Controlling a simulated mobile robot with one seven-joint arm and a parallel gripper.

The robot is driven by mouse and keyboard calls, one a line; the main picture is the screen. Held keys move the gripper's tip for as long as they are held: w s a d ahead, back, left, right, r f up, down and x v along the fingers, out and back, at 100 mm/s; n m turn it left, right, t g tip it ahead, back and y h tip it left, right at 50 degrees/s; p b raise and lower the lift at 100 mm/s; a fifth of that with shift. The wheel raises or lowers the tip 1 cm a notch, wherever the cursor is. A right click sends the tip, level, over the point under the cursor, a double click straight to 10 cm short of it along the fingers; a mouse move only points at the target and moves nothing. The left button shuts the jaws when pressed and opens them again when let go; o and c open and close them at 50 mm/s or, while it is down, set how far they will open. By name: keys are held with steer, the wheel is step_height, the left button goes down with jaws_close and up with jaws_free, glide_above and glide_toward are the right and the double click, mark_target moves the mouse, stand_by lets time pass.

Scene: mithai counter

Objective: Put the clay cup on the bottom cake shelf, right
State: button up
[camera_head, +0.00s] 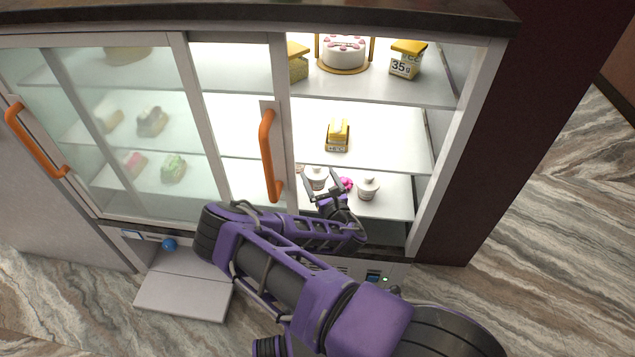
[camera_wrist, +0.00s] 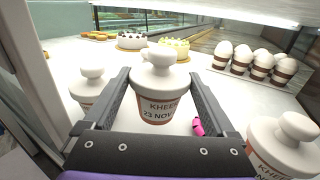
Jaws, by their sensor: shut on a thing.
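The clay cup (camera_wrist: 160,88) has a white domed lid with a knob and a label reading "KHEER 23 NOV". It is upright between the fingers of my gripper (camera_wrist: 160,76), which is shut on it. In the head view my gripper (camera_head: 323,178) reaches in at the bottom shelf, with the cup (camera_head: 316,172) at its tips. The bottom cake shelf (camera_head: 398,207) is white and lit, behind the open right side of the case. Whether the cup's base touches the shelf is hidden.
Similar lidded cups stand at the left (camera_wrist: 90,88) and near right (camera_wrist: 283,150). A small pink item (camera_wrist: 198,127) lies beside the right finger. An orange-handled sliding door (camera_head: 271,155) borders the opening's left.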

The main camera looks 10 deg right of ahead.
mark_target(320, 187)
steer(key=shift+w, duration=0.65)
steer(key=shift+a+f+b, duration=0.1)
steer(key=shift+f+b, duration=0.25)
steer(key=shift+f, duration=1.35)
steer(key=shift+f, duration=0.1)
steer(key=o, duration=1.2)
steer(key=s+d+p, duration=0.1)
steer(key=s+d, duration=0.1)
steer(key=s, duration=1)
steer(key=shift+w, duration=0.1)
